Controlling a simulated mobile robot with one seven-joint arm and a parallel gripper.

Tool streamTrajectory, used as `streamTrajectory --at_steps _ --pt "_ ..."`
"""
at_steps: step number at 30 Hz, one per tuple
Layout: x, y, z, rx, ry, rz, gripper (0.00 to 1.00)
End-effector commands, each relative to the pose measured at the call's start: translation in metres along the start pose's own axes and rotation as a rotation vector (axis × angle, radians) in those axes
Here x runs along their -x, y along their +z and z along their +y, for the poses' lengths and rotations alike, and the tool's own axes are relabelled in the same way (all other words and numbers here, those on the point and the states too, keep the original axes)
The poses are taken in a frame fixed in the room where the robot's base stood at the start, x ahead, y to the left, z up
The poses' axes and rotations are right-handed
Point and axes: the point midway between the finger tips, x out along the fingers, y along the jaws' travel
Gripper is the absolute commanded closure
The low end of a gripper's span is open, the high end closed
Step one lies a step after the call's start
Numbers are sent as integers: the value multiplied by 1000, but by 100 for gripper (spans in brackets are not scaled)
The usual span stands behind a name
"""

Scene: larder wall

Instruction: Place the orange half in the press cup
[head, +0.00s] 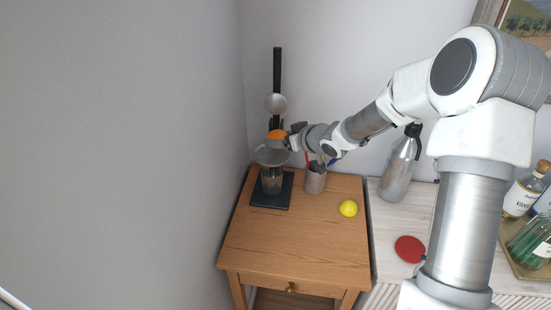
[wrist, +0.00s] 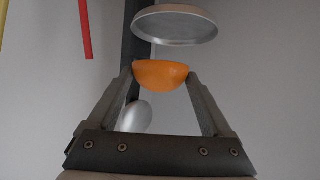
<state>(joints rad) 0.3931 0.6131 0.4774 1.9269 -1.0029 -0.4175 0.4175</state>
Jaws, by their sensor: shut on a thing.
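The orange half (head: 277,134) is held above the press cup (head: 272,156), apart from it. My gripper (head: 284,140) is shut on the orange half. In the wrist view, which appears upside down, the orange half (wrist: 160,76) sits between both fingertips of my gripper (wrist: 160,80), its flat face towards the cup and its round side away. The silver cup (wrist: 175,24) shows beyond a gap. The press has a black base (head: 271,199), a black upright handle (head: 277,70) and a silver pressing dome (head: 276,103) above the orange half.
A grey holder with pens (head: 315,182) stands right of the press. A yellow lemon (head: 348,208) lies on the wooden cabinet top (head: 290,235). A metal siphon bottle (head: 398,170) and a red disc (head: 409,249) are on the white counter. The cabinet's front is clear.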

Motion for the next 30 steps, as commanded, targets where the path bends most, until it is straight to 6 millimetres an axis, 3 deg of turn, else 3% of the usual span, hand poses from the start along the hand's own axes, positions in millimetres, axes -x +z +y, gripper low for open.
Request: streamTrajectory --at_steps 8,17,27,28,30 --pt "-16 7 -15 0 1 0 74" --pt "-34 39 -16 -1 0 -1 74" --pt "-36 42 -15 -1 1 1 74" --pt "-36 43 -15 -1 1 0 14" --pt "-35 42 -15 -1 1 0 3"
